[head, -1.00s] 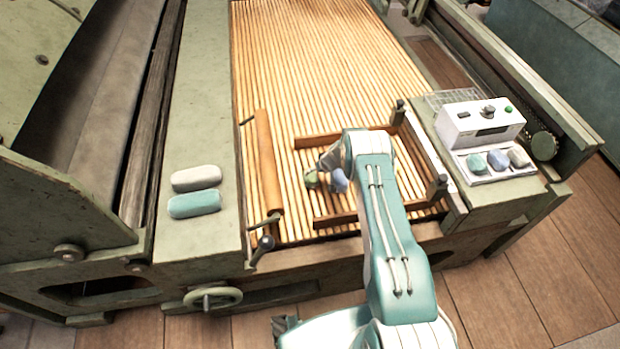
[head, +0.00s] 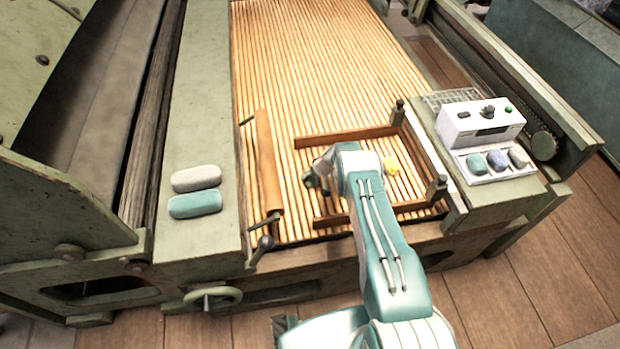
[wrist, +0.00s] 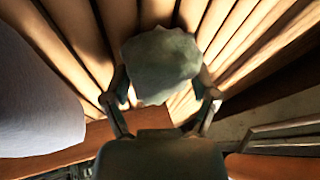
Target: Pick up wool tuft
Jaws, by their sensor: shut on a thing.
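A grey-green wool tuft (wrist: 160,62) sits between the two fingers of my gripper (wrist: 163,92) in the wrist view, and the fingers press on it from both sides. In the head view the tuft (head: 311,180) shows only as a small green patch at the left of my wrist, over the slatted lattice (head: 310,70). I cannot tell whether it is clear of the slats. A large pale blue-grey rounded thing (wrist: 35,100), likely another tuft, is close at the left of the wrist view.
A low brown wooden frame (head: 340,138) surrounds the work spot. A brown roller (head: 268,165) lies left of it. A white control box (head: 482,122) with three tufts in its tray (head: 478,178) stands right. Two rounded pads (head: 195,205) lie on the left ledge.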

